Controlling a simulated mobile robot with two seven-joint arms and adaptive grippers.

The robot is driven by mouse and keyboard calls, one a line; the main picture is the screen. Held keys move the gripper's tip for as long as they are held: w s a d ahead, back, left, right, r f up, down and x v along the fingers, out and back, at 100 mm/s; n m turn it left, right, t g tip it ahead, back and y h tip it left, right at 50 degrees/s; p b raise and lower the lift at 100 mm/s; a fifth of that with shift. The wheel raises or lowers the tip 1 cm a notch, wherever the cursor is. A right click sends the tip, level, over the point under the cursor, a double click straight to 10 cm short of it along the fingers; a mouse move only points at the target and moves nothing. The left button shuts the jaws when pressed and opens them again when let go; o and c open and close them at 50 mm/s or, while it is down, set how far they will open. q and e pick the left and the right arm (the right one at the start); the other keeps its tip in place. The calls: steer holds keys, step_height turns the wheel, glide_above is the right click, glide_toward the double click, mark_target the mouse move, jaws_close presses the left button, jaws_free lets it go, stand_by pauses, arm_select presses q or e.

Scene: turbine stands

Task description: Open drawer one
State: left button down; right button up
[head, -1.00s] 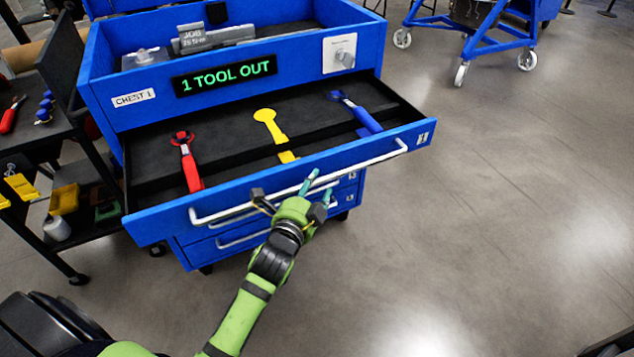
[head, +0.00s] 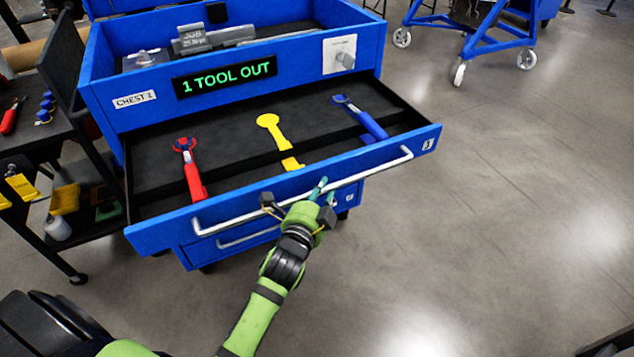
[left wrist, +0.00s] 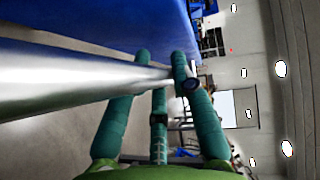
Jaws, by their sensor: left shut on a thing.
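The top drawer (head: 415,139) of the blue tool chest (head: 105,75) stands pulled out. Its label shows small at the right end of the front. A red tool (head: 190,170), a yellow tool (head: 279,142) and a blue tool (head: 361,117) lie in its black tray. My left gripper (head: 321,190) is shut on the white bar handle (head: 375,168) along the drawer front. The left wrist view shows the handle (left wrist: 70,82) large, passing between the teal fingers (left wrist: 165,75). My right gripper is not in view.
The chest display (head: 225,76) reads "1 TOOL OUT". A lower drawer handle (head: 245,238) shows under the open drawer. A black cart (head: 65,145) stands close on the left. A wheeled blue stand (head: 475,35) is at the back right. The floor on the right is clear.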

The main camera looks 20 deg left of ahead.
arm_select(q)
steer(key=shift+s+d, duration=0.5)
steer(key=shift+d, duration=0.1)
steer(key=c, duration=1)
jaws_free()
steer(key=shift+c, duration=0.2)
steer(key=s+r, duration=0.1)
steer(key=s, duration=1)
steer(key=shift+s+d+r, duration=0.35)
steer(key=shift+s, duration=0.05)
